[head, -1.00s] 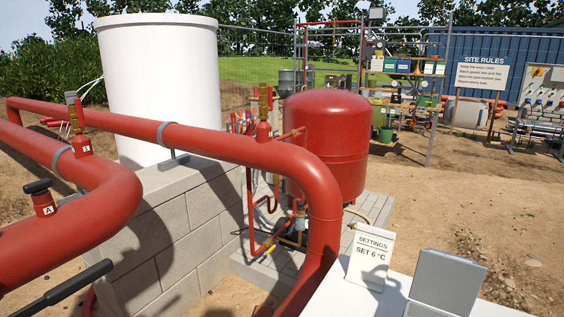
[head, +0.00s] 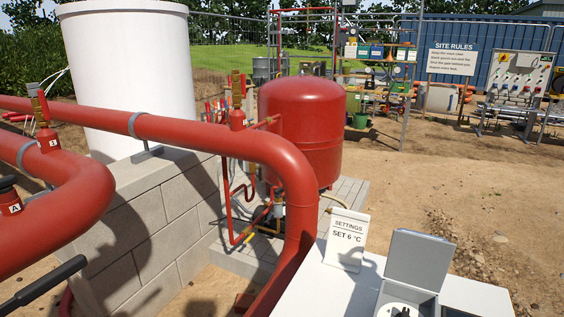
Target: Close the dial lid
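The dial lid (head: 418,259) is a grey flat panel at the lower right of the head view. It stands raised and open, hinged at the back of a small grey box (head: 424,297) on a white surface. Inside the box a white dial with a black knob (head: 401,312) shows in part, cut off by the bottom edge of the frame. Neither of my grippers is in view.
A white card reading "SETTINGS SET 6 °C" (head: 346,240) stands left of the box on the white cabinet top (head: 335,288). Thick red pipes (head: 293,170) run across the left and middle. A black lever handle (head: 45,284) juts in at lower left.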

